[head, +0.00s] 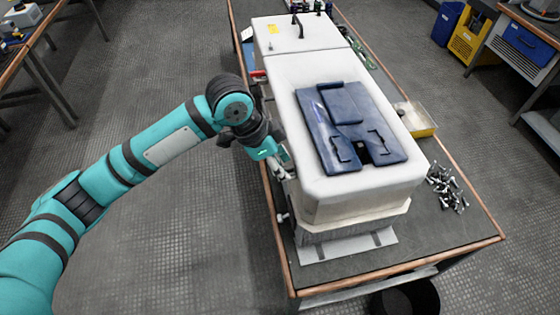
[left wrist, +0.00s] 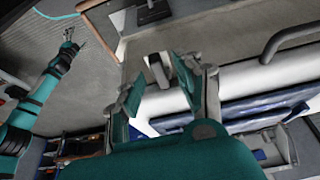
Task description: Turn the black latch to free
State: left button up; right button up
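My left gripper (head: 281,165) is at the left side of the white capacitor case (head: 290,75), near its front end. In the left wrist view its two fingers (left wrist: 156,82) are apart. A small grey and dark upright piece (left wrist: 158,70) shows between and just beyond the fingertips. It may be the latch, but I cannot tell for sure, nor whether the fingers touch it. In the head view my gripper hides that spot. Another teal arm, seemingly my right one, shows in the left wrist view with its gripper (left wrist: 68,36) away from the case; its fingers are too small to read.
A blue plate (head: 318,125) lies on top of the case. The case stands on a workbench (head: 468,228) with loose bolts (head: 447,187) and a yellow tray (head: 417,120) to its right. A red handle (head: 258,73) is farther along its left side.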

pick_arm(q)
grip_shut()
dwell(0.4)
